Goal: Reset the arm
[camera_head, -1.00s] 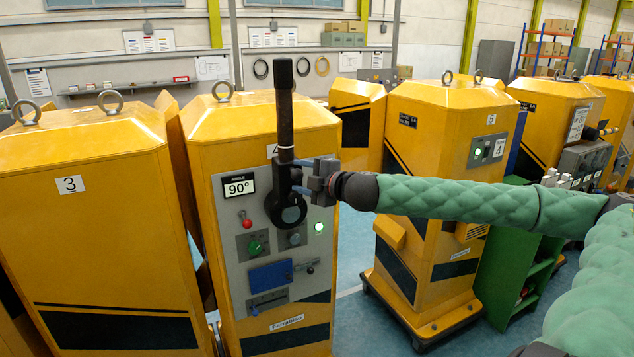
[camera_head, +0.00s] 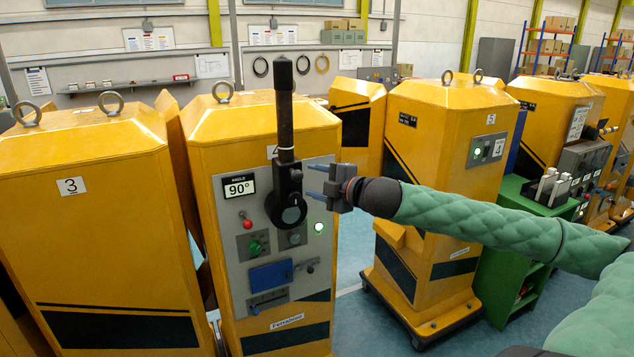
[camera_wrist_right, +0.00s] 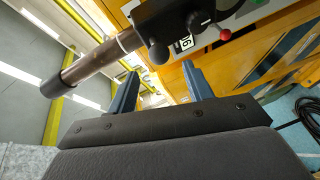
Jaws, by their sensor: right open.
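The gate machine (camera_head: 205,180) is a yellow cabinet with a grey control panel. Its dark lever arm (camera_head: 285,120) stands upright from a round black hub (camera_head: 286,207). The display (camera_head: 239,186) beside it reads 90°. My right gripper (camera_head: 312,182) is open and empty, just right of the lever's lower part and apart from it. In the right wrist view the open blue fingers (camera_wrist_right: 163,92) point toward the panel, and the lever (camera_wrist_right: 100,58) crosses at upper left, outside them. My left gripper is not in view.
A red knob (camera_head: 246,223), a green knob (camera_head: 254,247) and a lit green lamp (camera_head: 319,227) sit on the panel. A cabinet marked 3 (camera_head: 90,200) stands close at left. Another yellow machine (camera_head: 440,160) stands at right, with open floor between.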

